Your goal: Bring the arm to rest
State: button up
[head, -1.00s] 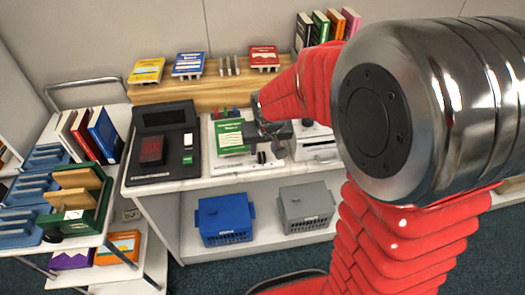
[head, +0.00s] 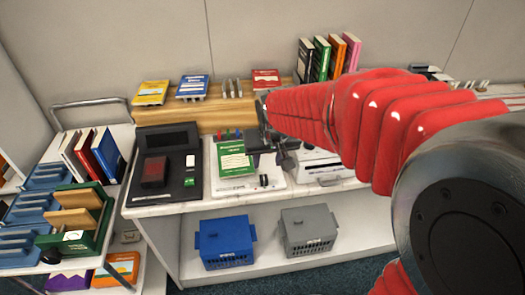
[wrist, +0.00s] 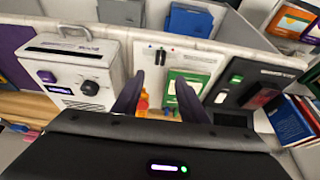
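My arm reaches in from the right of the head view. My gripper (head: 283,158) hangs over the counter, just right of the green book (head: 235,162), partly hidden by my red arm. In the wrist view my gripper (wrist: 160,100) has its two dark fingers apart, with a gap between them and nothing held. The green book (wrist: 186,88) shows behind the right finger, on a white panel with small knobs. Small orange and yellow items show between and below the fingers.
A black device (head: 165,165) stands left of the green book. A white machine (wrist: 75,75) is at the left in the wrist view. A wooden shelf (head: 205,117) holds books behind. Blue (head: 226,240) and grey (head: 308,232) baskets sit below. A trolley stands at left.

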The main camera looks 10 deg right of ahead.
jog(key=s+r, duration=0.3)
jog(key=s, duration=0.7)
jog(key=s+r+n+t, duration=0.1)
jog(key=s+r, duration=0.3)
jog(key=s, duration=0.6)
jog(key=shift+d, duration=0.25)
